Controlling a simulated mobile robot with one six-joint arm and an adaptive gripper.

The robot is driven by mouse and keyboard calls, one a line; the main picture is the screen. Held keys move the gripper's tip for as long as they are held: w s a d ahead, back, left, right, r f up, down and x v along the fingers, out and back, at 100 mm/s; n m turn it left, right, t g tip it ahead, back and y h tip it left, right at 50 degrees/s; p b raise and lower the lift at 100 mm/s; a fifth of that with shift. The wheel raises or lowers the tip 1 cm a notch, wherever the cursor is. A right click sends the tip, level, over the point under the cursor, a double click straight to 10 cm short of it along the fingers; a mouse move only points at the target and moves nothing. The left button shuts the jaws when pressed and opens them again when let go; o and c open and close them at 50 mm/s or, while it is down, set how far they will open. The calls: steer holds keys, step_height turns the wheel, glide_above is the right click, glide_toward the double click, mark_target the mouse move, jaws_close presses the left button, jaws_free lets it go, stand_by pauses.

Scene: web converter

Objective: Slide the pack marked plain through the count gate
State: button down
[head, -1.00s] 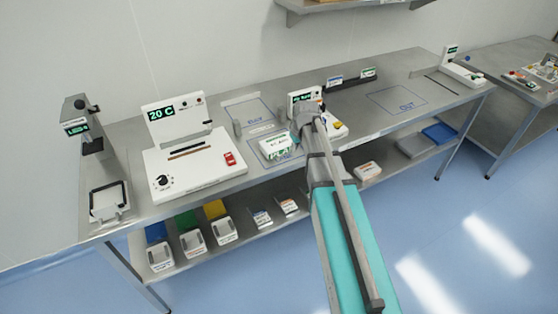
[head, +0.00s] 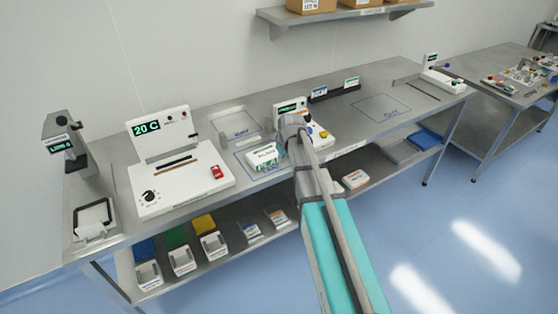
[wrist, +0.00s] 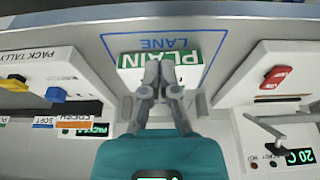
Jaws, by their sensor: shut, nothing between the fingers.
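The pack marked PLAIN is a white box with a green label (head: 263,156). It lies in the blue-outlined LANE area of the bench, between the two white machines. In the wrist view the pack (wrist: 130,62) is partly hidden behind my fingertips. My gripper (wrist: 160,78) is shut and empty, its tips over the label's near edge; I cannot tell whether they touch it. In the head view it is at the pack's right side, mostly hidden by my arm. A white PACK TALLY unit (wrist: 38,68) with coloured buttons stands beside the lane; it also shows in the head view (head: 317,134).
A 20 C machine (head: 182,180) with a red switch stands left of the lane. A blue outlined area (head: 238,124) lies behind it. A dark rack (head: 333,93) stands behind the tally unit. The OUT area (head: 380,108) at right is clear. More packs lie on the lower shelf.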

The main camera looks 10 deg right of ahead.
mark_target(240, 131)
steer(key=shift+b+x, duration=4)
steer(key=shift+x, duration=0.45)
steer(key=shift+w+a+r, duration=0.1)
steer(key=shift+w+a, duration=0.05)
steer(key=shift+w, duration=0.4)
steer(key=shift+w+a+r, duration=0.1)
steer(key=shift+w+a, duration=0.05)
steer(key=shift+w, duration=0.4)
steer(key=shift+w+a, duration=0.3)
steer(key=shift+w, duration=0.5)
steer(key=w+a, duration=0.3)
steer(key=w, duration=0.6)
steer(key=w+a, duration=0.3)
steer(key=w, duration=0.7)
steer(key=w+a, duration=0.4)
steer(key=w, duration=0.6)
steer(key=shift+s+d, duration=0.1)
steer(key=shift+s, duration=0.05)
